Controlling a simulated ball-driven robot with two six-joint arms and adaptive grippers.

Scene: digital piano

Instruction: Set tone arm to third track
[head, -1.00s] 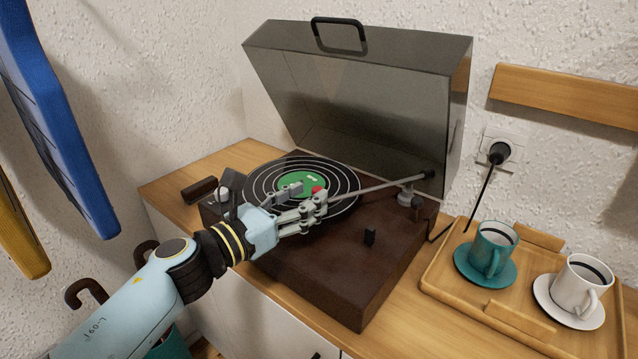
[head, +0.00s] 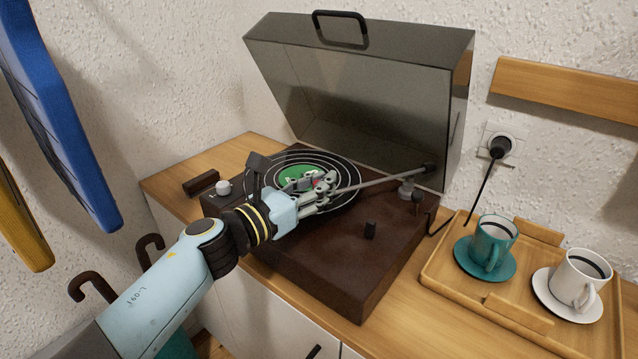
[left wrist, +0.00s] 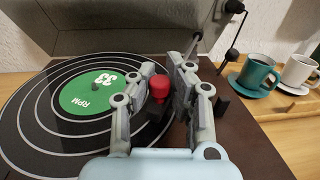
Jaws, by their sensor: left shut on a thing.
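The dark turntable (head: 330,262) carries a black record (head: 333,163) with white rings and a green label (left wrist: 92,95). The tone arm (head: 385,180) runs from its pivot at the back right in over the record. Its red end piece (left wrist: 160,90) shows between the fingers in the left wrist view. My left gripper (head: 316,187) is shut on this end of the tone arm, above the record's right part. The fingers partly hide the tone arm's tip, so I cannot tell which ring it is over. My right gripper is out of view.
The smoky lid (head: 365,95) stands open behind the turntable. A wooden tray (head: 440,270) with a teal cup (head: 490,245) and a white cup (head: 577,279) is to the right.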

